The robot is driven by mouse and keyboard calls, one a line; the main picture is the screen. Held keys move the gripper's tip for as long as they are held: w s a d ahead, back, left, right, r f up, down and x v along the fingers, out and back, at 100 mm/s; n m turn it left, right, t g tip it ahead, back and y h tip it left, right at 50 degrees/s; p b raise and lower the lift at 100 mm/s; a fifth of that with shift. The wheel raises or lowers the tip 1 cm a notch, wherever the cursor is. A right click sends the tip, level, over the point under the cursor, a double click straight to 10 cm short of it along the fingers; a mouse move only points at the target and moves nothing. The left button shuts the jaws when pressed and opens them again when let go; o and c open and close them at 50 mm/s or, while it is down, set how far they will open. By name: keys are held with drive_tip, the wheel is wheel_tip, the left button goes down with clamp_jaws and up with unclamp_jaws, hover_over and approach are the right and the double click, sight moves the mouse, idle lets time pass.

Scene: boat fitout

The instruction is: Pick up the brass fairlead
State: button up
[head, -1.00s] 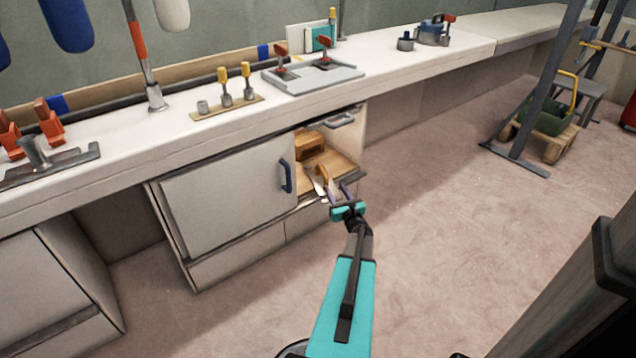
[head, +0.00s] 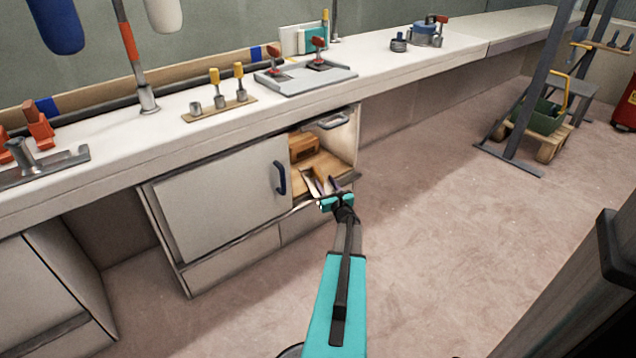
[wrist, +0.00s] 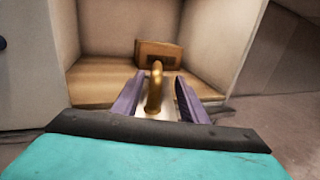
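The brass fairlead (wrist: 155,88) is a curved golden piece in the open cupboard, seen in the wrist view between the two purple fingers of my gripper (wrist: 157,98). Space shows between it and the right finger; contact with the left finger cannot be told. My gripper is open and reaches in at the front of the cupboard shelf (wrist: 95,92). In the head view my gripper (head: 327,187) is at the cupboard opening and mostly covers the fairlead.
A wooden block (wrist: 160,54) stands on the shelf behind the fairlead. Cupboard walls rise on both sides. The white worktop (head: 180,128) runs above.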

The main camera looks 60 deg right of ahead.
sight(318, 172)
drive_tip(key=shift+x, duration=1.35)
drive_tip(key=shift+b+x, duration=1.2)
drive_tip(key=shift+x, duration=0.6)
drive_tip(key=shift+w+d, duration=0.3)
drive_tip(key=shift+w, duration=0.45)
clamp_jaws()
